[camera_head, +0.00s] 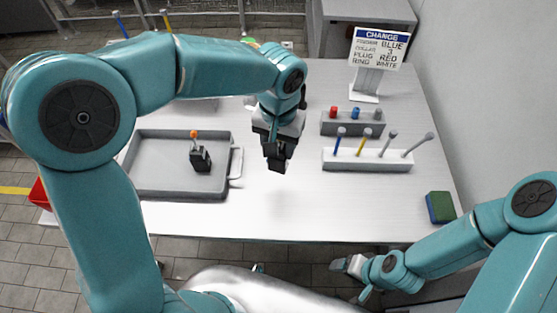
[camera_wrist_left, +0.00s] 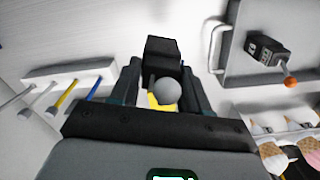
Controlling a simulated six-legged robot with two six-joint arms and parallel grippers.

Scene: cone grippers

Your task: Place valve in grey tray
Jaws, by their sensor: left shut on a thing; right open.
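My left gripper (camera_head: 278,150) is above the white table, right of the grey tray (camera_head: 155,165). It is shut on a black valve (camera_head: 277,163). In the left wrist view the held valve (camera_wrist_left: 161,50) shows as a black block with a grey ball (camera_wrist_left: 167,91) and a bit of yellow between the fingers. Another black valve with an orange knob (camera_head: 200,157) stands in the tray. It also shows in the left wrist view (camera_wrist_left: 262,50), in the tray (camera_wrist_left: 240,20) at upper right. My right gripper (camera_head: 350,265) is open and empty beyond the table's front edge.
A white rack (camera_head: 367,161) with several coloured rods stands right of my left gripper. Behind it are a grey block (camera_head: 352,124) with plugs and a sign (camera_head: 378,50). A green block (camera_head: 440,207) lies at the right edge. The front middle of the table is clear.

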